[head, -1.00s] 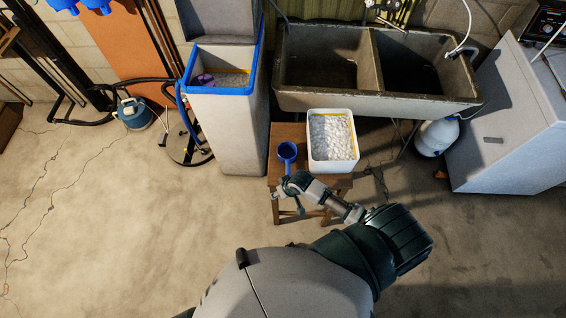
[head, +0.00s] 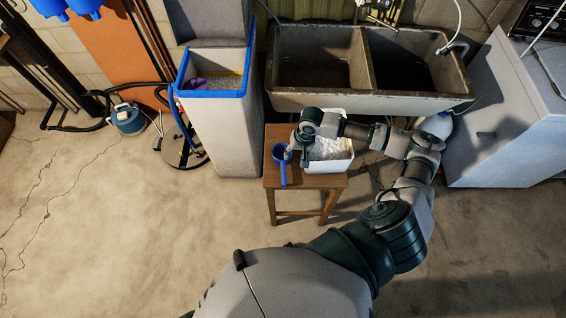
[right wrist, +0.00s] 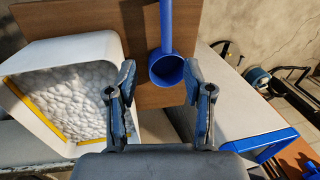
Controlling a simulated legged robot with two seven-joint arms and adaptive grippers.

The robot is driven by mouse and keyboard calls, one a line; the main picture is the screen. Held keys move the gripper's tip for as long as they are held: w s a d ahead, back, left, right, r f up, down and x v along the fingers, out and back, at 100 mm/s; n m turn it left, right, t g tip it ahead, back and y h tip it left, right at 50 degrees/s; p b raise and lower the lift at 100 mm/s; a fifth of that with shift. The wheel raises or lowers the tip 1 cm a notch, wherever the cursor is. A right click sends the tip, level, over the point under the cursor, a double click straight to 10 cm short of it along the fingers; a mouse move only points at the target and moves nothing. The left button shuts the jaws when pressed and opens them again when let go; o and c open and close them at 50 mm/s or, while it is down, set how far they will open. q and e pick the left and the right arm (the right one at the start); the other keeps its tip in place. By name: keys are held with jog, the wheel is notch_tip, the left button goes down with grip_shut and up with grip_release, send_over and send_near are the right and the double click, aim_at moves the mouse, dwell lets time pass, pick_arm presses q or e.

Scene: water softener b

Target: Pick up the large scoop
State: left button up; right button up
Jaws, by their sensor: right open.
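The large blue scoop (head: 283,172) lies on the left part of a wooden stool, its handle pointing toward the near edge. My right gripper (head: 296,146) is just right of and above the scoop's cup, reaching over the white bucket. In the right wrist view the open fingers (right wrist: 159,72) stand on either side of the round blue cup (right wrist: 170,70), with clear gaps visible. The handle extends away toward the top of that view. I cannot tell how far the fingertips are from the cup in depth. My left gripper is not in view.
The white bucket (head: 332,167) of white pellets stands on the stool (head: 302,182), right beside the scoop. A tall softener tank (head: 227,130) with a blue rim and a purple item inside stands left. A concrete double sink (head: 365,102) is behind. The floor at left is mostly clear.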

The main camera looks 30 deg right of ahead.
aim_at(284, 173)
jog(key=f, duration=0.3)
jog(key=a+f, duration=0.1)
jog(key=f, duration=0.3)
jog(key=w+a+f, duration=0.1)
jog(key=f, duration=0.2)
jog(key=shift+a+f, duration=0.2)
jog(key=shift+f, duration=0.2)
jog(key=f, duration=0.1)
jog(key=a+f, duration=0.1)
jog(key=f, duration=0.3)
jog(key=shift+w+a, duration=0.3)
jog(key=shift+c, duration=0.3)
grip_shut()
